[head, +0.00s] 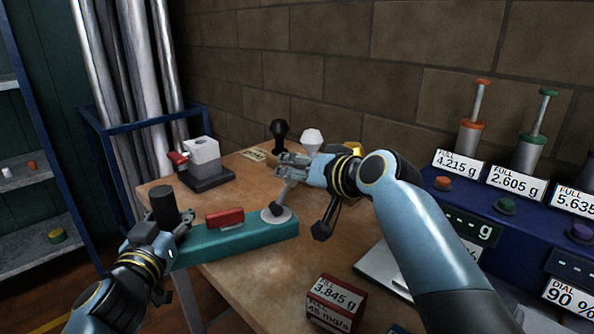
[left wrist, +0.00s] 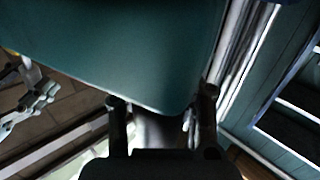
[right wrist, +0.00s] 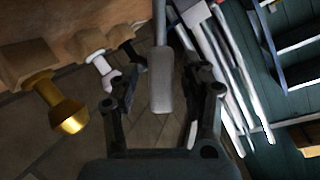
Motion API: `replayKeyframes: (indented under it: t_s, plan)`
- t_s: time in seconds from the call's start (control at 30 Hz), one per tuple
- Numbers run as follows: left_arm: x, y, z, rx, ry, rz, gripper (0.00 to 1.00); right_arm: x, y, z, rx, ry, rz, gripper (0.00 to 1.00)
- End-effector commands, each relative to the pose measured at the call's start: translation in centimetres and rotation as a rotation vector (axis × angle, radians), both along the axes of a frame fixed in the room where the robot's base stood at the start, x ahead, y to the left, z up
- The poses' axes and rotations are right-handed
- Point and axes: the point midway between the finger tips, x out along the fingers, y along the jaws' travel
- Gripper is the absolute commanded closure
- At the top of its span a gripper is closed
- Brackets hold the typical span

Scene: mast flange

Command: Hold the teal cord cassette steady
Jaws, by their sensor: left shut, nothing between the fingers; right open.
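The teal cord cassette (head: 245,238) is a long block at the table's front left edge. It carries a red block (head: 225,218), a dark cylinder (head: 164,206) near its left end and a pale disc (head: 277,215) near its right end. My left gripper (head: 178,230) is shut with nothing held, close to the cassette's left end; whether it touches is unclear. The cassette's teal face (left wrist: 130,50) fills much of the left wrist view. My right gripper (head: 285,168) is open above the disc. A grey bar (right wrist: 162,80) shows between its fingers in the right wrist view.
A black knob (head: 279,130), a white knob (head: 312,138) and a gold one (right wrist: 68,121) stand near the wall. A grey box on a dark base (head: 204,180) is behind the cassette. A red readout box (head: 335,303) and a blue dispenser bench (head: 480,205) lie to the right.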

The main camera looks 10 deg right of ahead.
Motion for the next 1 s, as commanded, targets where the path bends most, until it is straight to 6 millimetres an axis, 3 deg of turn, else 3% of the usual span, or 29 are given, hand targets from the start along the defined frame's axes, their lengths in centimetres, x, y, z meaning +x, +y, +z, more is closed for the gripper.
replayKeyframes:
  t_s: [0.3, 0.67, 1.0]
  plan:
    - [-0.01, -0.01, -0.01, 0.0, 0.0, 0.0, 1.0, 0.22, 0.14, -0.12, 0.0, 0.001, 0.0, 0.55]
    - [0.0, 0.0, -0.01, 0.0, 0.0, 0.0, 1.0, 0.21, 0.12, -0.13, 0.0, 0.001, 0.0, 1.0]
    - [0.0, 0.01, 0.0, 0.0, 0.0, 0.0, 1.0, 0.21, 0.07, -0.19, -0.001, 0.002, 0.0, 1.0]
